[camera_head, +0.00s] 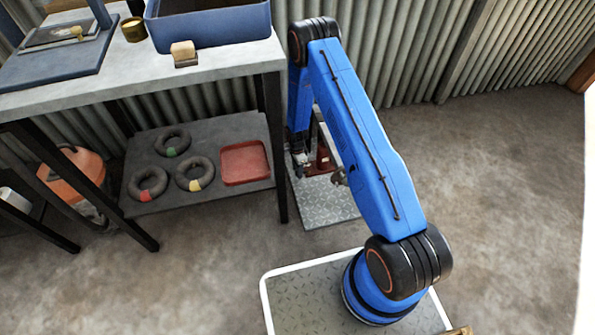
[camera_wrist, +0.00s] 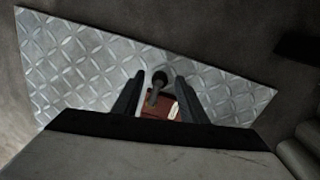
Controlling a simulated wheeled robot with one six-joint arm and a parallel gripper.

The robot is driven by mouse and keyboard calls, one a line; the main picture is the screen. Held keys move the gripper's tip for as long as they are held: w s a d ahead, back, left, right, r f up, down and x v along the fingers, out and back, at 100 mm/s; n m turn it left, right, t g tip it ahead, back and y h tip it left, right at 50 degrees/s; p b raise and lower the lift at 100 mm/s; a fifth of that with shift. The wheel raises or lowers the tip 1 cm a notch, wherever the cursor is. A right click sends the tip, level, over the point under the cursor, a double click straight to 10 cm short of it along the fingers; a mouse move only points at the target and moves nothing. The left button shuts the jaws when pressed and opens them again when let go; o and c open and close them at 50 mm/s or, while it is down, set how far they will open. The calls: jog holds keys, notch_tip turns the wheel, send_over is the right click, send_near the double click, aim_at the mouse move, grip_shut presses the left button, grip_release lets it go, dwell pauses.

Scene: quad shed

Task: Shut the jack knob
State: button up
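The red jack (camera_head: 323,160) stands on a diamond plate (camera_head: 330,203) on the floor, partly hidden behind my blue arm. My gripper (camera_head: 299,170) points down at the jack's left side. In the wrist view my gripper (camera_wrist: 161,82) has its two dark fingers apart. A dark round-ended knob with a short stem (camera_wrist: 158,80) shows between them, with the red jack body (camera_wrist: 162,106) behind it. I cannot tell whether either finger touches the knob. The knob's turn position cannot be read.
A workbench (camera_head: 180,84) stands left of my arm, its front leg close to the gripper. It carries a blue bin (camera_head: 210,28) and a wooden-topped block (camera_head: 183,52). Its lower shelf holds several dark rings and a red tray (camera_head: 245,163). A corrugated wall is behind; floor at right is clear.

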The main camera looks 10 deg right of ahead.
jog(key=shift+f, duration=0.25)
grip_shut()
